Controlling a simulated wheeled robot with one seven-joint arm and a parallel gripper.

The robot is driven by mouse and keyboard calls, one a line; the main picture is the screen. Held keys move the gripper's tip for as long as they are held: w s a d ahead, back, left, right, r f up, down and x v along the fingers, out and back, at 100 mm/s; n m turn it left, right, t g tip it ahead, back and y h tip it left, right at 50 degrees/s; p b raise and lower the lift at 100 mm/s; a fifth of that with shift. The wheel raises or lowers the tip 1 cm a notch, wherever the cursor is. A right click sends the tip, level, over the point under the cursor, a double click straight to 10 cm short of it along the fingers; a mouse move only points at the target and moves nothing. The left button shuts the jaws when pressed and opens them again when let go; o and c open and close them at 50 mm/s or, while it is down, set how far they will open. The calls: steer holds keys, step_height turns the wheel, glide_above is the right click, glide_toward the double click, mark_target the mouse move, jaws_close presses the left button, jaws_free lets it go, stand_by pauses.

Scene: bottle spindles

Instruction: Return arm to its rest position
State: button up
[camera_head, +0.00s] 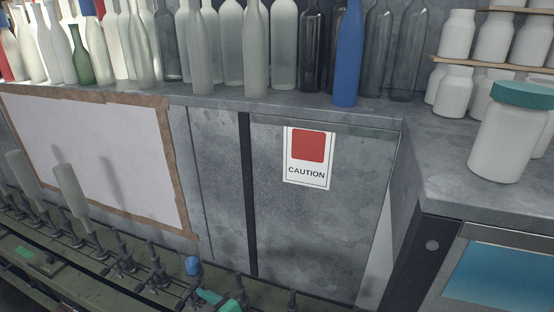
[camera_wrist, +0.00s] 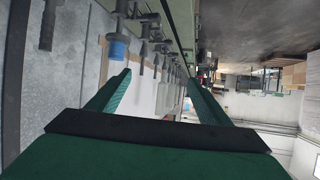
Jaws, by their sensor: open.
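My gripper (camera_wrist: 158,78) is open and its green fingers stand apart with nothing held between them. In the head view its green fingertips (camera_head: 218,299) show at the bottom edge, low over the spindle rail; the rest of my arm is out of frame. A blue piece (camera_head: 193,266) sits on a spindle just left of and behind the fingertips. It also shows in the wrist view (camera_wrist: 117,47), beyond the left finger. The wrist picture looks turned over, with the spindles pointing down.
A row of spindles (camera_head: 155,272) runs along the bottom; pale bottles (camera_head: 72,190) stand on two at the left. Many bottles, one blue (camera_head: 348,55), crowd the grey counter (camera_head: 300,106). A teal-lidded jar (camera_head: 505,140) stands at right. The caution-signed panel (camera_head: 225,180) is behind.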

steer(key=s+d+f+m+t+h, duration=0.55)
steer(key=s+d+f+m, duration=0.4)
steer(key=d+f, duration=0.35)
steer(key=s+d+r+t+h, duration=0.1)
steer(key=s+d, duration=0.3)
steer(key=s, duration=0.6)
steer(key=s+d+r+t+h, duration=0.1)
steer(key=s+d+h, duration=0.2)
steer(key=s, duration=0.8)
steer(key=shift+s+d+r+h, duration=0.25)
steer(key=shift+s+d+h, duration=0.1)
steer(key=shift+d, duration=0.7)
steer(key=shift+m, duration=0.25)
steer(key=shift+c, duration=0.6)
